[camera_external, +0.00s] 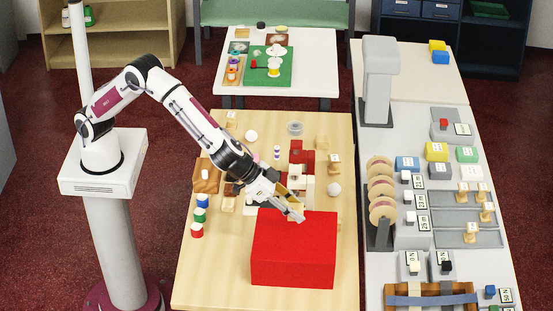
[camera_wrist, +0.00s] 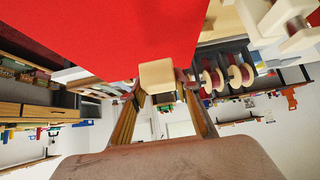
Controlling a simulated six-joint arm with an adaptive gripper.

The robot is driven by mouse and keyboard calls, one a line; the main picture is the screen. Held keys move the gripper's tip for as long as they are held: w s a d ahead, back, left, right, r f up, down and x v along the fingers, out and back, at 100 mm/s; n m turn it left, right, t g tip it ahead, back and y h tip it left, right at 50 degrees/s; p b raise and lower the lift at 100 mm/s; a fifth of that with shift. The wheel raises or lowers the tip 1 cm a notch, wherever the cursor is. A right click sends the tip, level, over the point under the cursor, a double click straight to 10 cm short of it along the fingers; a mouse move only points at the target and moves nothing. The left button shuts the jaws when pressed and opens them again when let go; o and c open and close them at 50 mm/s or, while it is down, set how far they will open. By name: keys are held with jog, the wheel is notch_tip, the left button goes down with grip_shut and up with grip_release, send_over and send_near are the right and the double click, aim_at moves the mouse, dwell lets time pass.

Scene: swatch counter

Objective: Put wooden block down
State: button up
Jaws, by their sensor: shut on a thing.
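In the wrist view, a pale wooden block (camera_wrist: 157,75) sits at the ends of my gripper's two fingers (camera_wrist: 162,98), which are shut on it. Its face overlaps the edge of a large red box (camera_wrist: 110,30). In the external view, my gripper (camera_external: 292,209) reaches down and right over the back part of the red box (camera_external: 293,255). The block is too small there to tell from the fingertips. I cannot tell whether it touches the box top.
The box stands on a wooden table (camera_external: 205,285). Behind my gripper are red and pale blocks (camera_external: 307,160) and a white ball (camera_external: 334,189). Stacked coloured pieces (camera_external: 199,215) stand at left. Spools (camera_external: 381,188) stand on the right counter. The box top looks otherwise clear.

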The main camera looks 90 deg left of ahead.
jog(key=shift+f, duration=1.85)
jog(key=shift+f, duration=0.15)
jog(key=o, duration=1)
jog(key=shift+o, duration=0.2)
jog(key=shift+v, duration=0.85)
jog(key=v, duration=1)
jog(key=shift+r, duration=0.25)
jog(key=shift+s, duration=0.1)
